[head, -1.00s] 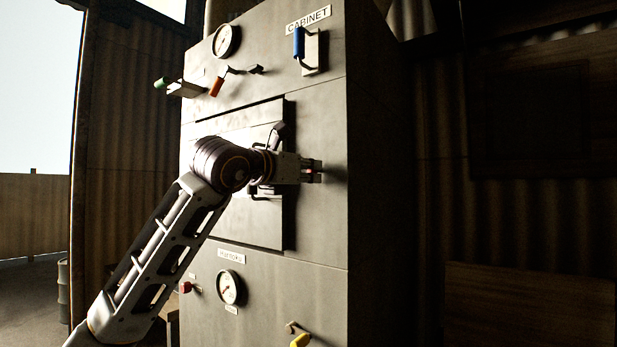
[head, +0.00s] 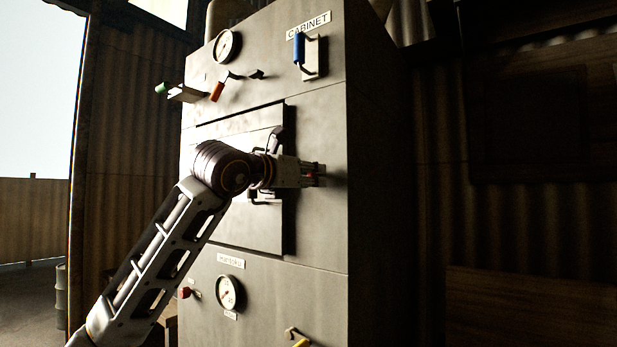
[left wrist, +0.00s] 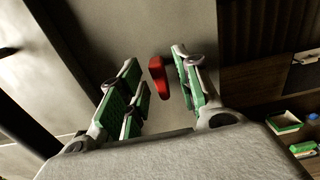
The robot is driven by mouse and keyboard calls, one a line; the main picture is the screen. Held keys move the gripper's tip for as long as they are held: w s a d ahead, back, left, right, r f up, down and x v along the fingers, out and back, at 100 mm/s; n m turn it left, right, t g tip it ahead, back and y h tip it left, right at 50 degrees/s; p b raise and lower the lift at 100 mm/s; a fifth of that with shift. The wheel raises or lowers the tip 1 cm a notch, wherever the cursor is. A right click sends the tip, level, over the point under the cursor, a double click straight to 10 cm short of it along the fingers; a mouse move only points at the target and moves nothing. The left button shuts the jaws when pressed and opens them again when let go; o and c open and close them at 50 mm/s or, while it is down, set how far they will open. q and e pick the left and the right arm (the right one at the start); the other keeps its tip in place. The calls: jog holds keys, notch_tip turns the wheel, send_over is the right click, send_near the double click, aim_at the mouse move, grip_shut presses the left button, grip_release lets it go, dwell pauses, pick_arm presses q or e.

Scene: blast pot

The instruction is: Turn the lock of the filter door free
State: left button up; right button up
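The filter door (head: 262,228) is the raised panel in the middle of the grey cabinet and looks shut. A red lock handle (left wrist: 157,79) shows in the left wrist view. It stands between the green-padded fingers of my left gripper (left wrist: 155,88), which are apart, with a visible gap on each side of it. In the head view my left gripper (head: 316,174) is at the cabinet front just right of the door, its fingers largely hiding the lock. My left arm covers part of the door. My right gripper is out of view.
Above the door are a gauge (head: 227,46), an orange-handled lever (head: 217,91) and a blue handle (head: 299,47). Below are another gauge (head: 229,293), a red knob (head: 185,293) and a yellow handle (head: 301,343). Shelves with green boxes (left wrist: 284,122) show at right in the wrist view.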

pick_arm(q)
jog(key=shift+s+a, duration=0.1)
jog(key=v, duration=1.1)
jog(key=shift+s+a, duration=0.2)
jog(key=shift+s, duration=0.1)
jog(key=shift+d+f, duration=0.1)
dwell(0.6)
